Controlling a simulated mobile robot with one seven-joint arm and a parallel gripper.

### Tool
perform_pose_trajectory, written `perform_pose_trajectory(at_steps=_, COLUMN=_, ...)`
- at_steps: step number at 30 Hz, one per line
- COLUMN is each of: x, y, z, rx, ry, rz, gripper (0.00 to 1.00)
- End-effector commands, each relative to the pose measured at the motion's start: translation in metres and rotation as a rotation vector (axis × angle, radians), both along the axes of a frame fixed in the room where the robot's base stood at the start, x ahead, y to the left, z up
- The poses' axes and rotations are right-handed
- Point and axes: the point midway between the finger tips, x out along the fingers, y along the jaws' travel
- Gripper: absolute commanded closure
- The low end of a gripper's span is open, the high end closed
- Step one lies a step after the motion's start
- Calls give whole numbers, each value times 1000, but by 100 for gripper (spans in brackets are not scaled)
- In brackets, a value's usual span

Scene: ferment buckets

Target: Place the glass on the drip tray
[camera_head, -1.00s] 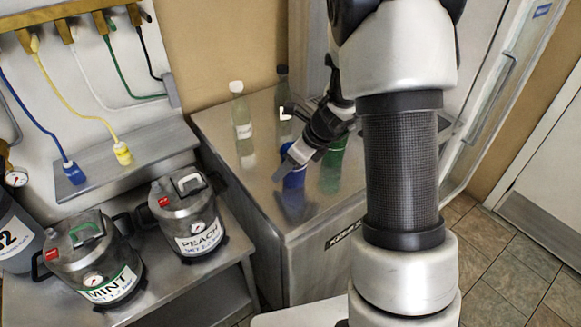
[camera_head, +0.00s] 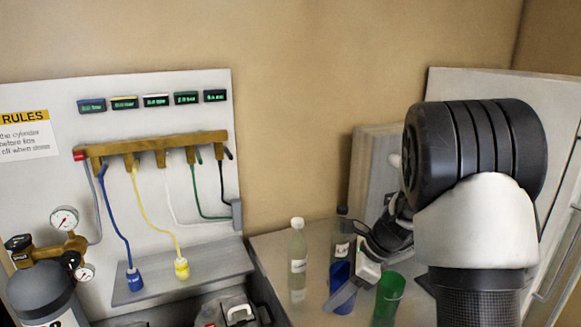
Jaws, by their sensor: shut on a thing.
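A blue glass (camera_head: 341,272) stands on the steel counter, to the right of a clear bottle. My gripper (camera_head: 343,295) is shut on it, with one pale finger crossing its near side. That finger and the gripper body hide part of the glass. A green glass (camera_head: 389,298) stands just right of my gripper, apart from the blue one. A grey tray-like shelf (camera_head: 205,277), which looks like the drip tray, is on the white panel at left. The blue connector (camera_head: 135,279) and yellow connector (camera_head: 181,268) rest at it.
A clear bottle with a white cap (camera_head: 298,262) and a dark-capped bottle (camera_head: 341,240) stand close by on the counter (camera_head: 270,250). A keg top (camera_head: 236,314) shows at the bottom. A gas cylinder (camera_head: 45,297) with gauges stands at far left.

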Motion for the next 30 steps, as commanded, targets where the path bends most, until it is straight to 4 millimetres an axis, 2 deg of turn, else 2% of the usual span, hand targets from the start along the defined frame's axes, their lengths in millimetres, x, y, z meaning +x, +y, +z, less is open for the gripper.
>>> perform_pose_trajectory(at_steps=7, x=-31, y=7, z=-4, rx=0, ry=5, rz=799, gripper=73)
perform_pose_trajectory(at_steps=12, x=-52, y=-3, z=-1, rx=1, ry=4, rz=1293, gripper=73)
perform_pose_trajectory(at_steps=15, x=-60, y=-11, z=1, rx=1, ry=4, rz=1515, gripper=73)
perform_pose_trajectory(at_steps=21, x=-68, y=-24, z=5, rx=0, ry=0, rz=1770, gripper=73)
perform_pose_trajectory(at_steps=30, x=-69, y=-27, z=5, rx=-1, ry=0, rz=1820, gripper=73)
